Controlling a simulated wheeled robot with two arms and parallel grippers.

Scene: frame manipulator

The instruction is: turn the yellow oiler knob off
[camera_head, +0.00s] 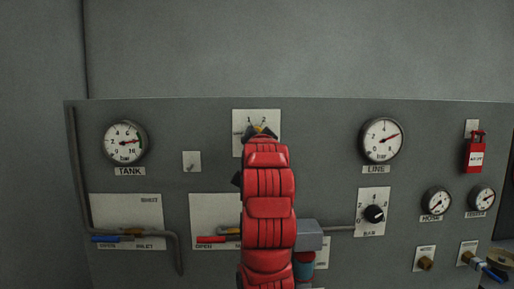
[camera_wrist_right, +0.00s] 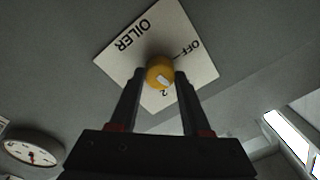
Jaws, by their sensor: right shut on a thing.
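The yellow oiler knob (camera_wrist_right: 158,72) sits on a pale square plate (camera_wrist_right: 122,62) marked OILER, OFF and 2. The white mark on the knob lies on its side toward the 2, away from OFF. My right gripper (camera_wrist_right: 160,80) has its fingers on either side of the knob and is shut on it. In the head view, the red right arm rises in front of the panel and its gripper (camera_head: 260,133) covers most of the knob. The plate's top (camera_head: 243,117) shows the numbers 1 and 2. My left gripper is not in view.
On the grey panel are the TANK gauge (camera_head: 125,142), the LINE gauge (camera_head: 381,140), a black knob (camera_head: 374,213) and a red padlock tag (camera_head: 475,155). A blue lever (camera_head: 105,239) and a red lever (camera_head: 211,239) are low on the left.

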